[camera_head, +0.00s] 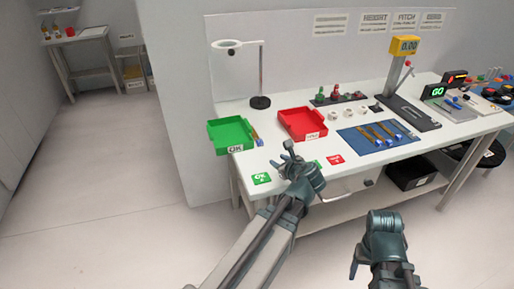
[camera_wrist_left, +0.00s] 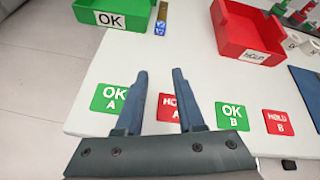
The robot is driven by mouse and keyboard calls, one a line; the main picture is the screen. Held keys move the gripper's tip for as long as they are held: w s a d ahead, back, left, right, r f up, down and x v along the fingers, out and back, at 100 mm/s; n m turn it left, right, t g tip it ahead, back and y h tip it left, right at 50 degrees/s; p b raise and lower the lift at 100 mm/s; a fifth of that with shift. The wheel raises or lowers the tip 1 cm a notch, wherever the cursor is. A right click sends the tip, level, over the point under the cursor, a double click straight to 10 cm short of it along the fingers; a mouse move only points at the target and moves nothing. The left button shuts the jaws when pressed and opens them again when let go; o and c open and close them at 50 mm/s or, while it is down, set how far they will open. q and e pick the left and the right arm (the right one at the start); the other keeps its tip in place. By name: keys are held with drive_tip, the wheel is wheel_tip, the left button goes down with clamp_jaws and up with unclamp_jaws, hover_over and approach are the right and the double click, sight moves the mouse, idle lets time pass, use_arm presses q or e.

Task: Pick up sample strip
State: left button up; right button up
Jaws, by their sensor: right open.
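Several sample strips (camera_head: 382,130), brownish with blue ends, lie on a blue mat (camera_head: 350,137) at the right of the bench. One more strip (camera_head: 256,138) stands or lies beside the green OK bin; it also shows in the left wrist view (camera_wrist_left: 161,20). My left gripper (camera_head: 282,156) is over the bench's front edge, fingers apart; in the left wrist view (camera_wrist_left: 160,72) nothing is between them. It is short of the green-bin strip and left of the mat. My right gripper (camera_head: 385,218) is low in front of the bench, away from the strips; its fingertips are hard to make out.
A green OK bin (camera_head: 216,143) and a red HOLD bin (camera_head: 291,115) stand on the bench. Flat green and red labels (camera_wrist_left: 230,117) lie along its front edge. Floor at left is clear.

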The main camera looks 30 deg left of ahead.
use_arm(q)
drive_tip(key=a+m, duration=0.1)
drive_tip(key=w+a+r+m+t, duration=0.1)
drive_tip(key=m, duration=0.1)
drive_tip(key=shift+w+a+y+b, duration=0.1)
drive_tip(key=shift+a+y+b, duration=0.15)
drive_tip(key=shift+y+b, duration=0.15)
drive_tip(key=b, duration=0.3)
approach(261, 143)
drive_tip(key=shift+x, duration=1.1)
drive_tip(key=shift+w+a+f, duration=0.2)
drive_tip(key=shift+w+a, duration=0.2)
drive_tip(key=shift+a, duration=0.05)
drive_tip(key=b+x, duration=0.2)
drive_tip(key=x, duration=0.3)
drive_tip(key=shift+a+f, duration=0.1)
drive_tip(key=shift+f, duration=0.1)
clamp_jaws()
